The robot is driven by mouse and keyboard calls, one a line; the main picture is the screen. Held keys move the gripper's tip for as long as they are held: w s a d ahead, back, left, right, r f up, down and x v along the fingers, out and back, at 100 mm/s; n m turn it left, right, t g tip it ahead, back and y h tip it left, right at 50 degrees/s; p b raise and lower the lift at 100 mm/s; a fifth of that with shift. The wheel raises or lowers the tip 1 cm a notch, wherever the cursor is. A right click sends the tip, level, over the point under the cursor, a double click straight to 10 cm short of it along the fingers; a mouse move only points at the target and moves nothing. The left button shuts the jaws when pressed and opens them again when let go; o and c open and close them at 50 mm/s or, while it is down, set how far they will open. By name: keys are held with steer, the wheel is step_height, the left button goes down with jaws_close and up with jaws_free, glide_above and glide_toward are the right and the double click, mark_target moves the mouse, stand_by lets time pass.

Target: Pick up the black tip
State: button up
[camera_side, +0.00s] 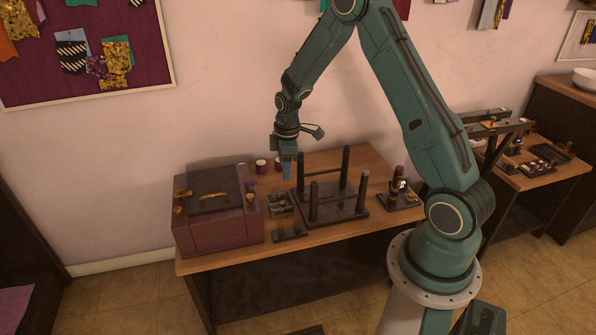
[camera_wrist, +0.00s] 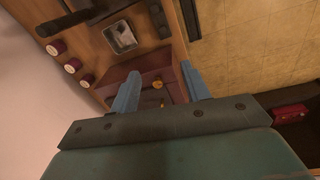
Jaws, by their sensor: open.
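My gripper (camera_side: 287,176) hangs above the back of the wooden table, its blue fingers pointing down, behind the small tray (camera_side: 281,212) and left of the black post stand (camera_side: 318,217). In the wrist view the fingers of my gripper (camera_wrist: 160,72) are spread apart with nothing held between them; the purple box lies beyond them. The small tray (camera_wrist: 131,46) also shows there, ahead of the fingers, with grey and dark pieces in it. I cannot tell which small dark piece is the black tip.
The purple box (camera_side: 215,230) with a dark lid fills the table's left end. Small round pots (camera_side: 261,166) stand near the wall. A dark block (camera_side: 290,235) lies at the front edge. A dark holder (camera_side: 400,201) stands at the right. The stand's upright posts are obstacles.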

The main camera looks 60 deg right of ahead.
steer(key=n+g, duration=0.1)
steer(key=n, duration=0.1)
glide_above(298, 227)
step_height(298, 227, down, 14)
steer(key=shift+w+r, duration=0.1)
steer(key=shift+r, duration=0.1)
steer(key=shift+f, duration=0.1)
steer(key=shift+f, duration=4.2)
steer(key=shift+f, duration=0.1)
steer(key=shift+f, duration=2.45)
jaws_close()
